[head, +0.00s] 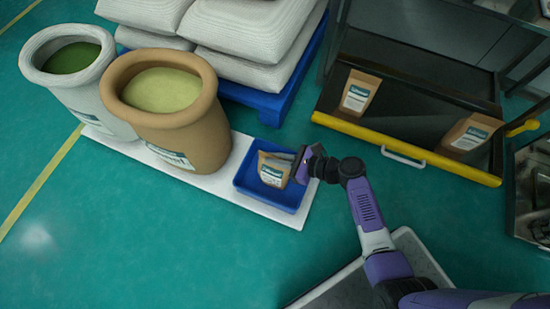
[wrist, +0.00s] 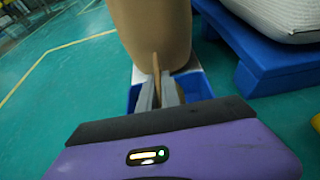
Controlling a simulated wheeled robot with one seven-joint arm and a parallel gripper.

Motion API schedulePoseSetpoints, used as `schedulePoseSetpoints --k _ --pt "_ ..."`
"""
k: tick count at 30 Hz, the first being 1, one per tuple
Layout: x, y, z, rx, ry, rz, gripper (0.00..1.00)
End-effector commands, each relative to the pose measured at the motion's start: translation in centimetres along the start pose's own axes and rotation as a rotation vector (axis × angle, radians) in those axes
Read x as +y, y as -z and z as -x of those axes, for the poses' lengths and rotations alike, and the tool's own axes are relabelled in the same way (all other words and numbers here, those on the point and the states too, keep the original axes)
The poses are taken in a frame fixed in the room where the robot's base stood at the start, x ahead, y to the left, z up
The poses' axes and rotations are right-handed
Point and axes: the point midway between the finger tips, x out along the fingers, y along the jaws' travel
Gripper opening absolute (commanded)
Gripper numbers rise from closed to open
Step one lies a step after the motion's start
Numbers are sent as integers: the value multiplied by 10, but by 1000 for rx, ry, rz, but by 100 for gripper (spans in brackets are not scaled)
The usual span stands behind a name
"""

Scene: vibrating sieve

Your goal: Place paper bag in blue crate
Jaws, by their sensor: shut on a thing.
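A brown paper bag (head: 272,172) with a white and teal label is at the blue crate (head: 290,199) in the head view. The crate is a shallow blue tray on a white board. My gripper (head: 303,163) comes in from the right and is shut on the bag's upper edge. The bag appears over or inside the crate; I cannot tell whether it touches the bottom. In the wrist view the bag (wrist: 156,76) shows edge-on as a thin brown strip between the fingers (wrist: 158,92). The crate's blue walls (wrist: 198,86) show on both sides of the fingers.
A large brown sack (head: 165,135) and a white sack (head: 85,100), both open, stand left of the crate. White sacks lie on a blue pallet (head: 270,105) behind. Two more paper bags (head: 357,92) (head: 470,135) are on a dark cart with a yellow bar (head: 400,147).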

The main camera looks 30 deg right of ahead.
Motion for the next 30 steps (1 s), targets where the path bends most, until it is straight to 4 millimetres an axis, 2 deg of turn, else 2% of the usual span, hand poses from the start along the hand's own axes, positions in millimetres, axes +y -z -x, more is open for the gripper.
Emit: schedulePoseSetpoints --k 4,6,8,20,23,30 --pt "-1 2 -1 -2 0 1 0" --pt "0 2 -1 0 0 0 19" --pt "0 3 -1 0 0 0 29" --pt "0 -2 3 1 1 -1 29" --pt "0 -3 16 1 1 -3 29" --pt "0 -5 65 1 3 -4 29"
